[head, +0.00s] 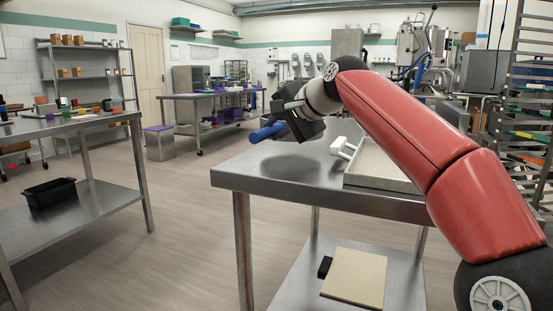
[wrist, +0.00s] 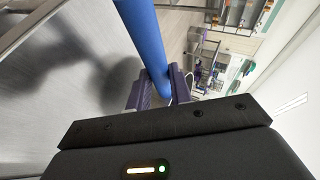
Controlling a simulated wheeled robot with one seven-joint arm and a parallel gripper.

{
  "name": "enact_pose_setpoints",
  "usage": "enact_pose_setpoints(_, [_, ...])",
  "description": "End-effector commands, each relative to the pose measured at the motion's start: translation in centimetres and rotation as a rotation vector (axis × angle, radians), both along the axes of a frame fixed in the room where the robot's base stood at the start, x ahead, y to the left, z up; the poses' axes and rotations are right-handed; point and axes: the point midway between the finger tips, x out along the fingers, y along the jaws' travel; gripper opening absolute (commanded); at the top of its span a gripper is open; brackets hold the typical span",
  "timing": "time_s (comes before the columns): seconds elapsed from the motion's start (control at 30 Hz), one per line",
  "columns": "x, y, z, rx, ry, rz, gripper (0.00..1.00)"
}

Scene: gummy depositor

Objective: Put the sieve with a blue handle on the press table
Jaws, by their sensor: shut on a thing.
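My gripper (wrist: 156,90) is shut on a blue handle, its purple fingers on either side of it. The blue handle (wrist: 150,45) runs up out of the top of the wrist view. In the head view the blue handle (head: 265,132) sticks out to the left of my gripper (head: 282,126), above the left end of a steel table (head: 262,176). No sieve frame or mesh shows on the handle in either view. A dark shadow lies on the tabletop below. I cannot tell which table is the press table.
Another steel table (head: 70,124) with small items stands left, across open floor.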

Motion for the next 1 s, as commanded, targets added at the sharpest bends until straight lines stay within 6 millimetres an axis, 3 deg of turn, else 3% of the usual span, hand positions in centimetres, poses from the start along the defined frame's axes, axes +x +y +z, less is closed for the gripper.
enact_pose_setpoints(0.17, [0.0, -0.1, -1.2, 0.001, -0.001, -0.001, 0.0])
enact_pose_setpoints(0.4, [-0.2, -0.1, -4.3, 0.001, -0.002, 0.0, 0.0])
enact_pose_setpoints(0.73, [-0.2, -0.1, -4.3, 0.001, -0.001, -0.001, 0.0])
enact_pose_setpoints(0.77, [-0.2, -0.1, -4.3, 0.001, 0.001, -0.001, 0.25])
enact_pose_setpoints(0.9, [-0.2, -0.1, -4.3, 0.001, 0.001, -0.001, 0.43])
enact_pose_setpoints(1.0, [-0.2, -0.1, -4.3, 0.0, 0.0, 0.0, 0.43])
